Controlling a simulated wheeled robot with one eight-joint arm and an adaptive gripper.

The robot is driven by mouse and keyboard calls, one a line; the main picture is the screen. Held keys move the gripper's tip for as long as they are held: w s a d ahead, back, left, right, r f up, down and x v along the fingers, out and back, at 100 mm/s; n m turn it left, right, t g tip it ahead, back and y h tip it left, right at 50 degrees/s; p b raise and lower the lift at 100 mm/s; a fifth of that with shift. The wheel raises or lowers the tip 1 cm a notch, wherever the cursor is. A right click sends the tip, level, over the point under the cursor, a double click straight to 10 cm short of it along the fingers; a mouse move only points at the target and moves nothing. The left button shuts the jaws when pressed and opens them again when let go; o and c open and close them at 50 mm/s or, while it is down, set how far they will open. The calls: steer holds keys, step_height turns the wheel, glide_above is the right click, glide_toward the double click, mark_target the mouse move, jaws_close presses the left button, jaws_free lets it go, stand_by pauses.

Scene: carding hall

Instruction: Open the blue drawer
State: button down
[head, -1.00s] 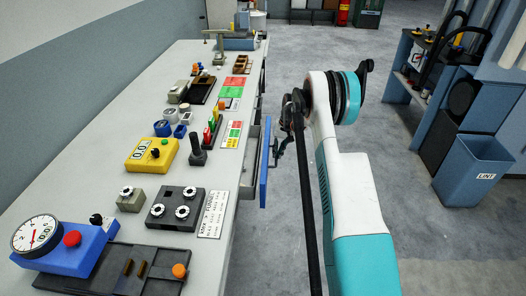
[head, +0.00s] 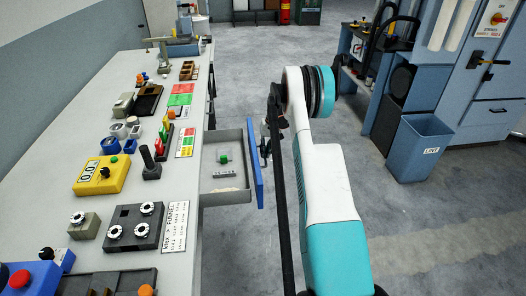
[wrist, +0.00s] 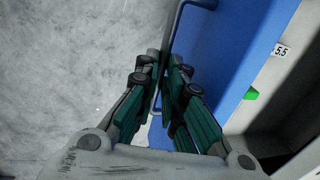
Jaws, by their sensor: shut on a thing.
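The blue drawer (head: 255,171) stands well out from the side of the long grey bench, and its grey inside is in view. In the wrist view its blue front (wrist: 222,65) fills the middle, with a dark bar handle (wrist: 175,26) along it. My gripper (wrist: 165,66) is shut on this handle, with a finger on each side. In the head view my gripper (head: 265,149) is at the outer face of the drawer front, partly hidden by my arm. A small green item (head: 224,159) and a pale flat item (head: 225,189) lie inside the drawer.
The bench top (head: 60,165) holds several devices, including a yellow meter box (head: 101,175) and a dark knob panel (head: 134,227). A blue lint bin (head: 420,147) and machine cabinets stand at the right. The floor between is clear.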

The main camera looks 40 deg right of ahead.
steer(key=c, duration=2)
jaws_free()
steer(key=shift+o, duration=0.2)
step_height(320, 180, up, 12)
steer(key=s+d, duration=0.1)
steer(key=d, duration=0.1)
steer(key=shift+s, duration=0.15)
steer(key=shift+f, duration=0.15)
